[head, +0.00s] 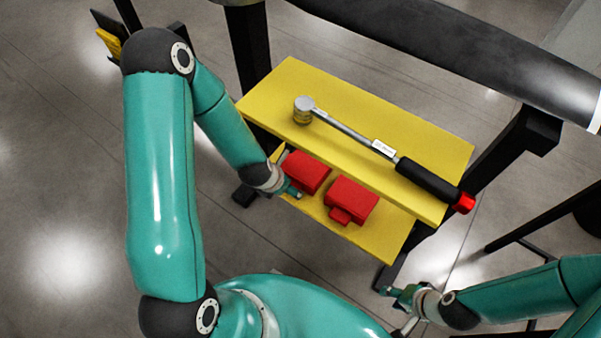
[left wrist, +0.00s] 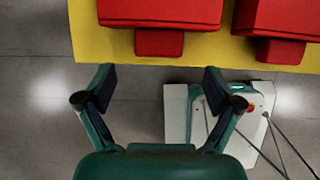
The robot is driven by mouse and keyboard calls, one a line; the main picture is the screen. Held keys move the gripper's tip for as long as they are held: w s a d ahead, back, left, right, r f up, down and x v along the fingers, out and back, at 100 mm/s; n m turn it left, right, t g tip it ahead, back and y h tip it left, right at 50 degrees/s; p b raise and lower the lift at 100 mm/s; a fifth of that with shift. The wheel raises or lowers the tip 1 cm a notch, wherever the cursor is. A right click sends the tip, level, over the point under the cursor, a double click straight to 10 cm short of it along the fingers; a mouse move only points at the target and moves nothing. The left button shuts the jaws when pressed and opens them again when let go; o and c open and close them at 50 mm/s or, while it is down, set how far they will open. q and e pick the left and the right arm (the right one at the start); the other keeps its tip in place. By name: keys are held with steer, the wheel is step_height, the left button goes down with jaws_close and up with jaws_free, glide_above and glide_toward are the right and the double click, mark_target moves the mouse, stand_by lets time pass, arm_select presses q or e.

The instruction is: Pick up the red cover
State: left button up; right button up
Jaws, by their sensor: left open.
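Two red covers lie side by side on the lower yellow shelf: the left cover (head: 306,170) and the right cover (head: 352,198). Each has a small tab on its near side. The left wrist view shows the left cover (left wrist: 160,12) and the right cover (left wrist: 285,16), both cut off by the top edge. My left gripper (left wrist: 158,80) is open and empty, with its fingers spread just short of the left cover's tab. In the head view its wrist partly hides the left cover. My right gripper (head: 397,294) hangs low beside the stand, away from the covers; its jaws are unclear.
The upper yellow shelf (head: 345,108) overhangs the back of the lower yellow shelf (head: 387,243). A torque wrench (head: 352,134) with a black handle lies across the upper shelf. Black stand legs (head: 248,45) and a large dark cylinder (head: 450,42) are behind. Floor is open at left.

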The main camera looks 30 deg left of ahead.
mark_target(303, 172)
arm_select(q)
steer(key=x, duration=0.5)
steer(key=shift+w+a+f, duration=0.15)
steer(key=shift+f, duration=0.2)
steer(key=c, duration=1.7)
steer(key=shift+r, duration=0.2)
